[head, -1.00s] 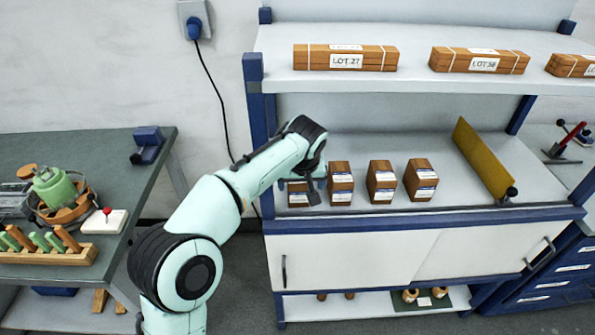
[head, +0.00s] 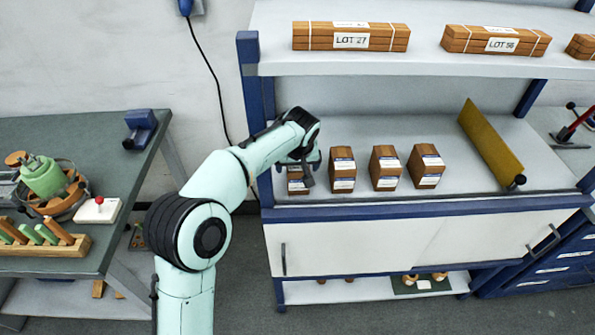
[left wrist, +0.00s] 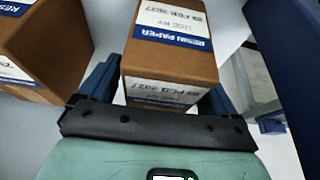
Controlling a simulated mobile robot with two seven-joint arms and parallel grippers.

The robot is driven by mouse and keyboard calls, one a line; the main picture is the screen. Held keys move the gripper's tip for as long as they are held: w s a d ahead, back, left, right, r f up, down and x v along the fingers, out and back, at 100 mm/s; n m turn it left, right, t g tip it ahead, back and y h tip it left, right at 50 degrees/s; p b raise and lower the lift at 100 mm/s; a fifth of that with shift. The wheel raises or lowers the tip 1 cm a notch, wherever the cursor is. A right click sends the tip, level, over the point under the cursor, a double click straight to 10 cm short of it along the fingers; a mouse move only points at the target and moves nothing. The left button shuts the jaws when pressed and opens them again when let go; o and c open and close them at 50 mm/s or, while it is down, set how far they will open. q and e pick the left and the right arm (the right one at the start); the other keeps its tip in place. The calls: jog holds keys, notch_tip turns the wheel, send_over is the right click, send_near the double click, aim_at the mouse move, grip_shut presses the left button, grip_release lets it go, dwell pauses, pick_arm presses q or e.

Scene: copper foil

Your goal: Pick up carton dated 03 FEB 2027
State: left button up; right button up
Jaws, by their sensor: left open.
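Several brown cartons with white and blue labels stand in a row on the middle shelf. The leftmost carton (head: 296,187) is partly hidden by my left gripper (head: 303,170). In the left wrist view this carton (left wrist: 172,62) stands between the two fingers of my open left gripper (left wrist: 160,92). Its label reads RESIN PAPER, USE BY and a date ending FEB 2027; the day is hard to read. A second carton (left wrist: 45,45) is at the left of that view. In the head view the others are the second (head: 342,165), third (head: 385,164) and fourth (head: 426,163). My right gripper is not in view.
The upper shelf (head: 420,65) holds wooden bundles, one labelled LOT 27 (head: 350,42). A yellow panel (head: 490,142) stands right of the cartons. A blue shelf post (head: 252,100) is close to my left arm. A workbench (head: 85,150) with tools is at left.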

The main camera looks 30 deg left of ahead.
pick_arm(q)
jog(key=shift+f, duration=0.1)
jog(key=shift+c, duration=0.3)
jog(key=c, duration=1)
jog(key=shift+c, duration=1.1)
jog(key=shift+w, duration=0.1)
